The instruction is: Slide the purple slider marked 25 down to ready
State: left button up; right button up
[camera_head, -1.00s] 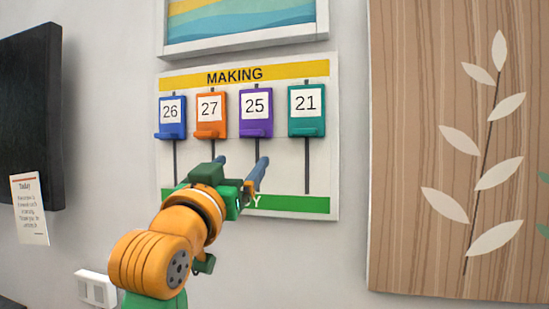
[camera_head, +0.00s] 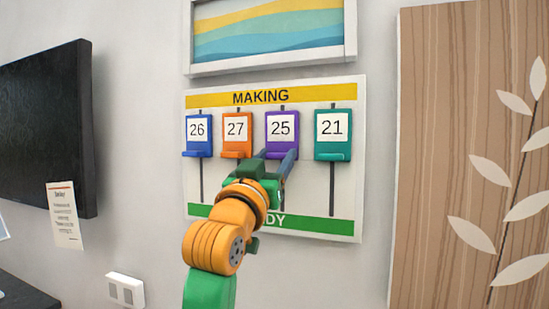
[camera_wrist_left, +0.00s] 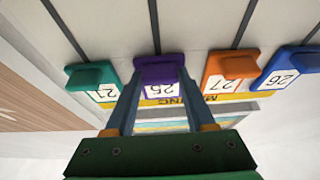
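The purple slider (camera_head: 282,146) marked 25 is at the upper part of its vertical track, under the MAKING band (camera_head: 261,98), level with the other sliders. My left gripper (camera_head: 277,155) is at its lower edge, with two spread fingers. In the left wrist view the purple slider (camera_wrist_left: 158,70) shows between the fingertips, which are near its two sides. I cannot tell whether they touch it. The green band (camera_head: 320,228) at the board's bottom is partly covered by my arm; only "DY" of its word shows. My right gripper is not in view.
Blue slider 26 (camera_head: 198,137), orange slider 27 (camera_head: 237,136) and teal slider 21 (camera_head: 333,136) stand beside the purple one, all high. A framed picture (camera_head: 270,35) hangs above the board. A wooden panel (camera_head: 440,150) is at right, a black screen (camera_head: 45,125) at left.

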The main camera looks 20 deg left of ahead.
pick_arm(q)
grip_shut()
jog(key=shift+f, duration=0.1)
notch_tip(320, 180, down, 9)
jog(key=b, duration=0.8)
jog(key=shift+f, duration=0.2)
jog(key=o, duration=1.1)
grip_release()
jog(key=shift+w, duration=0.1)
